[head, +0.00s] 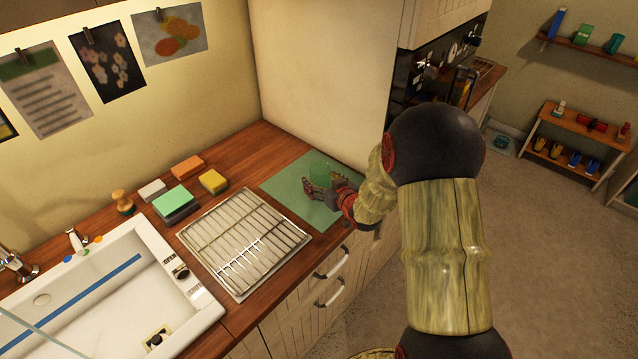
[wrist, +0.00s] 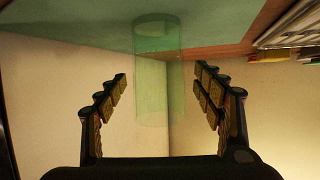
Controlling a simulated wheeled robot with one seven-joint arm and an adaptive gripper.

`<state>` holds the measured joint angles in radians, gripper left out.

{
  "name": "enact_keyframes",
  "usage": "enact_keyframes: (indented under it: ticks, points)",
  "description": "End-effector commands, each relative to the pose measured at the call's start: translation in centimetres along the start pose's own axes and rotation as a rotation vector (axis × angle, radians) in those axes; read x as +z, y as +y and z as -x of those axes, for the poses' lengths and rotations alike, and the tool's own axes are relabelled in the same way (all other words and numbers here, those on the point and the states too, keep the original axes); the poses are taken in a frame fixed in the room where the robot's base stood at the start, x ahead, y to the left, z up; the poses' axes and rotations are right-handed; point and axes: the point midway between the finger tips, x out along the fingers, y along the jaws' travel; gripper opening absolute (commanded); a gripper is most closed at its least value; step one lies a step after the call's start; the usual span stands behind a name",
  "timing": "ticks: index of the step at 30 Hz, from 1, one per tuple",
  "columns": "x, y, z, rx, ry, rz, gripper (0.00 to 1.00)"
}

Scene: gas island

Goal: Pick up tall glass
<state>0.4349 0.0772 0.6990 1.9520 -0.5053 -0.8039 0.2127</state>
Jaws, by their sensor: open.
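The tall glass (head: 320,172) is a clear green cylinder. It stands on a green mat (head: 277,186) at the far right end of the wooden counter. In the wrist view, which shows the scene upside down, the tall glass (wrist: 158,85) appears centred between the fingers, with a gap on both sides. My gripper (wrist: 160,75) is open and empty. In the head view my gripper (head: 325,193) is low over the mat at the glass, partly covering its lower part. How deep the glass sits between the fingers is hard to tell.
A metal drying rack (head: 245,240) lies left of the mat. Beyond it are sponges (head: 176,200) and a white sink (head: 110,290). A tall cream cabinet side (head: 325,75) rises just behind the mat. Drawers with white handles (head: 333,264) are below the counter edge.

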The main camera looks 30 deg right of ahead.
Motion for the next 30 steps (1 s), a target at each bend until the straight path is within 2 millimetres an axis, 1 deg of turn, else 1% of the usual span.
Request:
enact_keyframes:
  ticks: [1,5,12,15,23,30]
  points:
    - [0.1,-0.1,-0.6,-0.001,0.000,0.001,0.68]
    - [0.1,0.0,-1.9,0.000,0.001,0.000,0.68]
    - [0.1,0.1,-5.2,0.000,0.000,0.000,0.68]
    - [0.1,0.1,-5.9,0.000,0.000,0.000,0.68]
    - [-0.1,0.2,-6.1,0.001,0.000,0.000,0.68]
    - [-0.1,0.2,-6.1,0.001,0.000,0.000,0.54]
